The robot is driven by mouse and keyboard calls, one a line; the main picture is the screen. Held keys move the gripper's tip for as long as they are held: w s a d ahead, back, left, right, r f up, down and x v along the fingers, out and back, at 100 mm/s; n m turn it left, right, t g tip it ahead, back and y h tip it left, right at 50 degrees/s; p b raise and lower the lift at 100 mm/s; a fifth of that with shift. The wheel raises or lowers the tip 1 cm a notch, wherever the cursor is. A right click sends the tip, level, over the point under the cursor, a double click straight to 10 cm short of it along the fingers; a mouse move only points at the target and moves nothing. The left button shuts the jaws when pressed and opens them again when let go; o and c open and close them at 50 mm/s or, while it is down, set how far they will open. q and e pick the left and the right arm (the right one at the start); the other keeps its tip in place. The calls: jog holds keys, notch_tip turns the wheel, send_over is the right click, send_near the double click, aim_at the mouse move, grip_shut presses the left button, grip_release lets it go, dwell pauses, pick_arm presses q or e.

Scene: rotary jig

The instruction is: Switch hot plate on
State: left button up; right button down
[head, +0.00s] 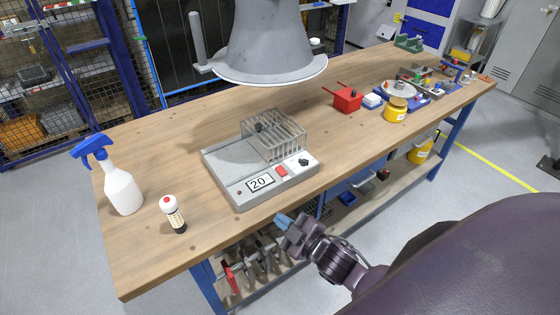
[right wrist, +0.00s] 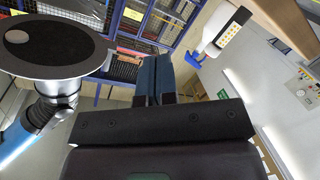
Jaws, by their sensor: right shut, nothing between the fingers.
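The hot plate (head: 225,168) is a grey box on the wooden bench in the head view. Its sloped front has a display (head: 261,183) reading 20, a red switch (head: 281,171), a black knob (head: 303,162) and a small red light (head: 239,193) at the left. A wire basket (head: 275,138) stands on its top. My right gripper (head: 284,221) is shut and empty, in front of the bench edge and apart from the hot plate. Its closed fingers (right wrist: 153,78) also show in the right wrist view. My left gripper is not in view.
A grey extraction hood (head: 270,50) hangs above the hot plate. A spray bottle (head: 122,190) and a small red-capped bottle (head: 173,214) stand at left. A red box (head: 347,98) and a yellow jar (head: 395,110) stand at right. The bench's front strip is mostly clear.

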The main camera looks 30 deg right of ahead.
jog(key=w+a+r+n+g+y, duration=0.25)
jog(key=r+n+g+y, duration=0.2)
jog(key=n, duration=0.65)
jog(key=w+a+r+n+g+y+p, duration=0.15)
jog(key=a+r+n+g+y, duration=0.3)
jog(key=n, duration=0.75)
jog(key=w+a+r+n+g+y, duration=0.25)
jog(key=r+n+g, duration=0.2)
jog(key=n, duration=0.65)
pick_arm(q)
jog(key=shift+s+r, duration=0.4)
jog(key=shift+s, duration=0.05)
pick_arm(e)
jog(key=w+d+r+n+h, duration=0.2)
jog(key=d+r+n+h, duration=0.1)
jog(key=d+h, duration=0.2)
jog(key=w+d+r+n+h, duration=0.3)
jog(key=d+n+h, duration=0.1)
jog(key=d, duration=0.4)
jog(key=w+d+r+n+h, duration=0.3)
jog(key=d+h, duration=0.2)
jog(key=d, duration=0.2)
jog(key=shift+d+n+g+h, duration=0.3)
jog(key=shift+g+h, duration=0.05)
